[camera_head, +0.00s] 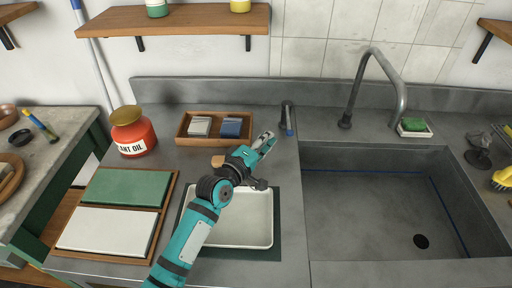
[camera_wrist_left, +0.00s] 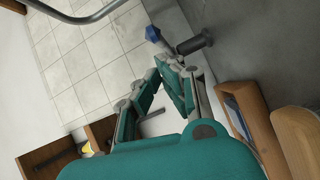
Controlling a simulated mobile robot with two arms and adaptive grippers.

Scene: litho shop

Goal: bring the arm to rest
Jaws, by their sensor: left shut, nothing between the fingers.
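My left arm reaches in from the bottom of the head view. My left gripper (camera_head: 266,139) is shut and empty. It is above the counter, over the back edge of the white tray (camera_head: 270,235) and to the right of the wooden box. In the left wrist view the gripper fingers (camera_wrist_left: 158,65) come together with nothing between them. My right gripper is in neither view.
A wooden box (camera_head: 180,134) holds two small blocks. Green and white slabs (camera_head: 120,188) lie in a wooden frame. The sink (camera_head: 385,200) with its faucet (camera_head: 400,95) is right; a short dark post (camera_head: 287,115) stands behind the gripper.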

